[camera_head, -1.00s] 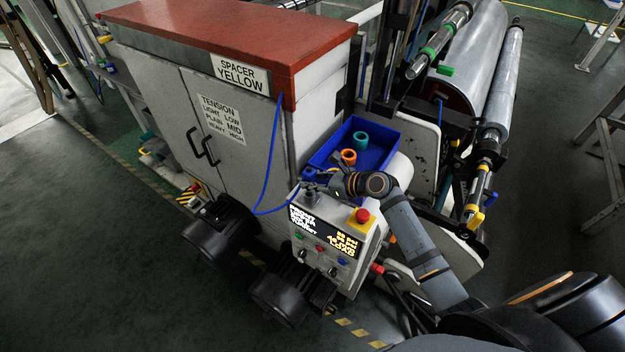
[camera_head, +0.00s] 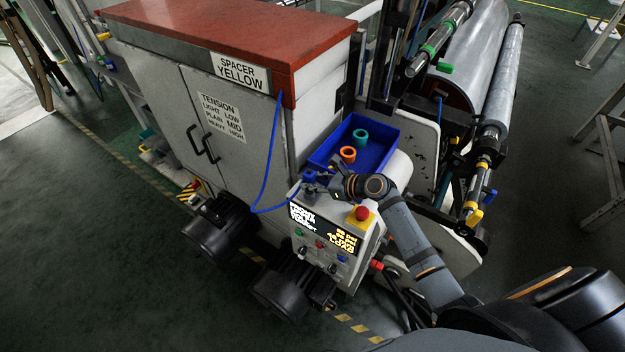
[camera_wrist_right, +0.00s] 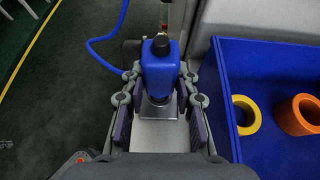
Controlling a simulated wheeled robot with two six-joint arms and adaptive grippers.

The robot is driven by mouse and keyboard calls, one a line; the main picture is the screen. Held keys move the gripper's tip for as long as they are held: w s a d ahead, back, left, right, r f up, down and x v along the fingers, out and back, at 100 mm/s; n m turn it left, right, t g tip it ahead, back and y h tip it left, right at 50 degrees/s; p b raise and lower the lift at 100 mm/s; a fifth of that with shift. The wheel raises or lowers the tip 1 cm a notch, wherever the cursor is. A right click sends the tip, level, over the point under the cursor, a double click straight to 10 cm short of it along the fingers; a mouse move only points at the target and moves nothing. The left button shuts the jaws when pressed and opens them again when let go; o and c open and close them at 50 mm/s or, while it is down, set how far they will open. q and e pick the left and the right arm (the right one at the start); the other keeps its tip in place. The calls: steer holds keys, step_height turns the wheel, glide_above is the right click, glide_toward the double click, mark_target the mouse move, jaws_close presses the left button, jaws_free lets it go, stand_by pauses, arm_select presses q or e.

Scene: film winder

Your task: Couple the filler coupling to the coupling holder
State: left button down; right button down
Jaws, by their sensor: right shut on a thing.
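The filler coupling is a blue block with a black cap (camera_wrist_right: 160,68), upright in the middle of the right wrist view. It shows small and blue in the head view (camera_head: 310,177), above the control box. My right gripper (camera_head: 324,187) is shut on it, with a finger on each side in the right wrist view (camera_wrist_right: 159,92). A square grey metal piece (camera_wrist_right: 160,108), which looks like the coupling holder, sits just below the coupling. I cannot tell whether the coupling is fully seated in it. My left gripper is not in view.
A blue hose (camera_head: 267,170) hangs from the cabinet towards the coupling. A blue tray (camera_head: 378,152) with an orange ring (camera_head: 348,155) and a teal ring (camera_head: 361,137) stands close behind my gripper. A red stop button (camera_head: 362,214) stands on the control box (camera_head: 370,238).

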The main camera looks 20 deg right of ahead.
steer(key=shift+f, duration=0.55)
steer(key=shift+p, duration=0.35)
stand_by(0.7)
steer(key=shift+f, duration=0.3)
steer(key=c, duration=0.9)
jaws_free()
steer(key=shift+c, duration=0.2)
